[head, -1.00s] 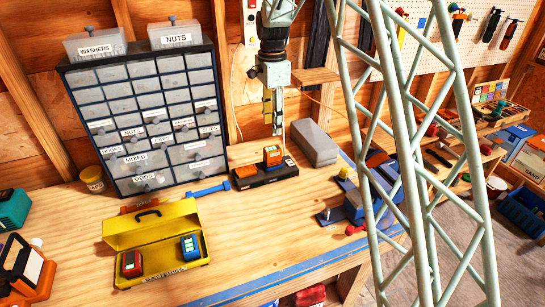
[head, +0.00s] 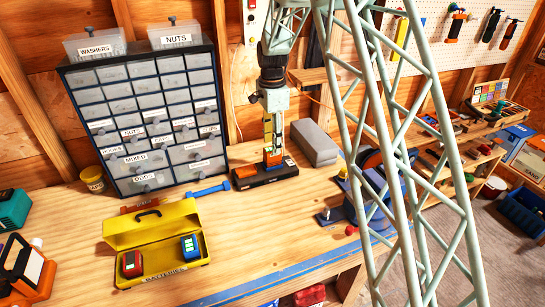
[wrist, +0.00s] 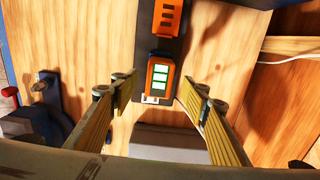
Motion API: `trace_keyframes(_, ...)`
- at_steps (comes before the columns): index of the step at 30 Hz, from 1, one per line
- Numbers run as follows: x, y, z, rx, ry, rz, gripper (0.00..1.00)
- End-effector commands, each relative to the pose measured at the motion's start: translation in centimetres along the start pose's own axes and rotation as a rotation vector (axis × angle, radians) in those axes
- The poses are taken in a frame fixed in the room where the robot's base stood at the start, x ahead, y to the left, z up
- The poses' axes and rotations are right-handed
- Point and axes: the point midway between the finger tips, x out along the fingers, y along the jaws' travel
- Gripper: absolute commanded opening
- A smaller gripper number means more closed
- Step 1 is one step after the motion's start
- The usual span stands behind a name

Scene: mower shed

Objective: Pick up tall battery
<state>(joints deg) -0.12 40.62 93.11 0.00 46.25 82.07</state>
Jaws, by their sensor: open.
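The tall battery, dark with an orange top and a green-and-white gauge (wrist: 158,78), stands upright in the right bay of a black charger (head: 268,178) on the bench. In the head view only part of the battery (head: 273,160) shows below my gripper (head: 271,148). My gripper is open, pointing down just above the battery. In the wrist view its two yellow-padded fingers (wrist: 156,88) are spread, one on each side of the battery, with gaps on both sides. Whether the fingertips are level with the battery's sides, I cannot tell.
A yellow battery box (head: 157,265) holds a red battery (head: 132,264) and a blue battery (head: 191,247). The parts cabinet (head: 150,125) stands behind. A grey block (head: 314,143) sits right of the charger; a blue vise (head: 375,190) is farther right.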

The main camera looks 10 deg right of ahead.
Motion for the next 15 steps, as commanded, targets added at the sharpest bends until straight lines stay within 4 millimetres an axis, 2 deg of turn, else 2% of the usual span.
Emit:
trace_keyframes(10,0.10,0.01,0.00,0.000,0.000,0.000,0.42)
trace_keyframes(15,0.91,0.08,-0.03,0.000,0.000,0.002,0.42)
